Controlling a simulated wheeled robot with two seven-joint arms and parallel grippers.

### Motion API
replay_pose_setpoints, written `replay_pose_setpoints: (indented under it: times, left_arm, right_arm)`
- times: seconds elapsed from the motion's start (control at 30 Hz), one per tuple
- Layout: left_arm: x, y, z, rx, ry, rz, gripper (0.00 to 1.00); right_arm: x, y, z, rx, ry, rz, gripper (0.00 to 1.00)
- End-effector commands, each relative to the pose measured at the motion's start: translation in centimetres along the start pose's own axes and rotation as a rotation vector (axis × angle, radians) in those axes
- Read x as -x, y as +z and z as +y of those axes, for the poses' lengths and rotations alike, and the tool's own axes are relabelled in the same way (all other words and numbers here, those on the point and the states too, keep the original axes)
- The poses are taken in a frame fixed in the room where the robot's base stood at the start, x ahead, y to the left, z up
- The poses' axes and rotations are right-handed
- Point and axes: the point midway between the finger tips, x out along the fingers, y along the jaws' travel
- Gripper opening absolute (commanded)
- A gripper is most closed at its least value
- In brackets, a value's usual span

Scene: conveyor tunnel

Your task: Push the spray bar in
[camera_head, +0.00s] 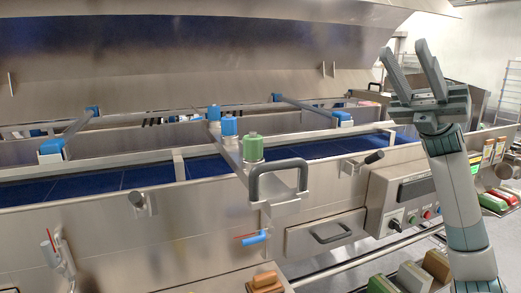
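The spray bar (234,159) is a steel bar lying across the conveyor's near side wall. It carries a green knob (253,149) and blue knobs (229,125) on top. A black D-shaped handle (279,165) is at its near end, sticking out past the wall toward me. My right gripper (406,52) is raised at the upper right, well away from the handle. Its two fingers point up and are spread apart with nothing between them. My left gripper is not in view.
The conveyor tunnel has a blue belt (110,180) and a raised steel hood (200,50). A control panel (405,195), a drawer handle (332,233) and a blue valve lever (255,238) are on the front. Black knobs (374,157) project nearby. Brushes (266,282) are at the bottom.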

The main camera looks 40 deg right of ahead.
Motion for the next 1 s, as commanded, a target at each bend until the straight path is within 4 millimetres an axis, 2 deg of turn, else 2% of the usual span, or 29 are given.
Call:
replay_pose_setpoints:
  times: [0.1, 0.2, 0.33, 0.53, 1.0]
  left_arm:
    - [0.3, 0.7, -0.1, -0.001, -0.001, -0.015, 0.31]
    - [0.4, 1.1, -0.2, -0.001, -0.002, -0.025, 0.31]
    - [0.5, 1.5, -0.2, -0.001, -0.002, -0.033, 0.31]
    - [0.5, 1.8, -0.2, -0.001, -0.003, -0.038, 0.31]
    - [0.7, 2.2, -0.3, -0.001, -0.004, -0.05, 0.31]
  right_arm:
    - [0.9, -5.0, -2.8, 0.086, -0.111, 0.23, 0.31]
    - [2.5, -8.5, -5.0, 0.128, -0.197, 0.397, 0.31]
    - [4.7, -11.3, -7.0, 0.15, -0.281, 0.55, 0.31]
    - [6.1, -12.8, -8.1, 0.156, -0.329, 0.633, 0.31]
    - [5.8, -12.9, -8.2, 0.156, -0.327, 0.633, 0.31]
